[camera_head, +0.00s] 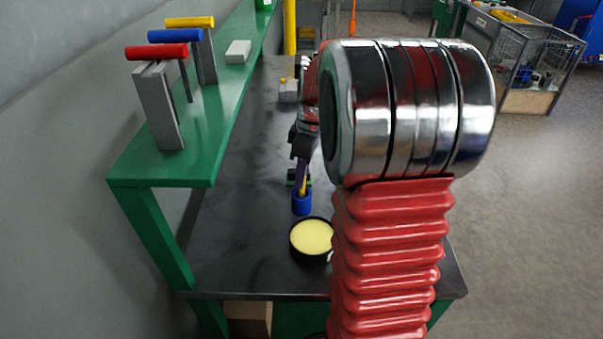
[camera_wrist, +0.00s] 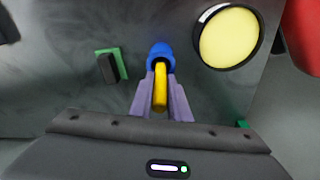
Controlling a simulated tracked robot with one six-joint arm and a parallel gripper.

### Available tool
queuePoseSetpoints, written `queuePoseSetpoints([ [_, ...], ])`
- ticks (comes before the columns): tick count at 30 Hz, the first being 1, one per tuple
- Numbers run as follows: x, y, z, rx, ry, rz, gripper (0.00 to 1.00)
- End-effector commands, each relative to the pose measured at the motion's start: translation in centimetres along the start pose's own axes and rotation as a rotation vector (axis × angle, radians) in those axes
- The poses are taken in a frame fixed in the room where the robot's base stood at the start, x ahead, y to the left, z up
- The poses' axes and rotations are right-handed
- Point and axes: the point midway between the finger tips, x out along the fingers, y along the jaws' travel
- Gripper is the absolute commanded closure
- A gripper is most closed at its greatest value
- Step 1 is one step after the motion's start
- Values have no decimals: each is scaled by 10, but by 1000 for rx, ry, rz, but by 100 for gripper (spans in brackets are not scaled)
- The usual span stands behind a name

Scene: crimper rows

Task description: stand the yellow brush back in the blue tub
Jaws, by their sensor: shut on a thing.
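The yellow brush (camera_head: 303,184) is upright or nearly so between the purple fingers of my gripper (camera_head: 302,172). The wrist view also shows the brush (camera_wrist: 160,88), with my gripper (camera_wrist: 161,92) shut on it from both sides. The blue tub (camera_head: 301,204) stands on the dark bench top. In the wrist view the tub (camera_wrist: 160,54) lies just past the fingertips, and the brush's far end meets it. The brush's lower end is hidden, so I cannot tell how deep in the tub it is.
A round black dish with yellow contents (camera_head: 311,238) stands close to the tub. A green and black block (camera_wrist: 110,66) lies on the other side. A green shelf (camera_head: 150,178) with red, blue and yellow-handled tools runs along the left wall.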

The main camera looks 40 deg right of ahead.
Motion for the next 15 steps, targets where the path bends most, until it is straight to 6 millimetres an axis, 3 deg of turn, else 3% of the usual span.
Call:
queuePoseSetpoints([
  [8, 5, 0, 1, 0, 0, -1, 100],
  [9, 5, 0, 1, 0, 0, -1, 81],
  [15, 5, 0, 1, 0, 0, -1, 67],
])
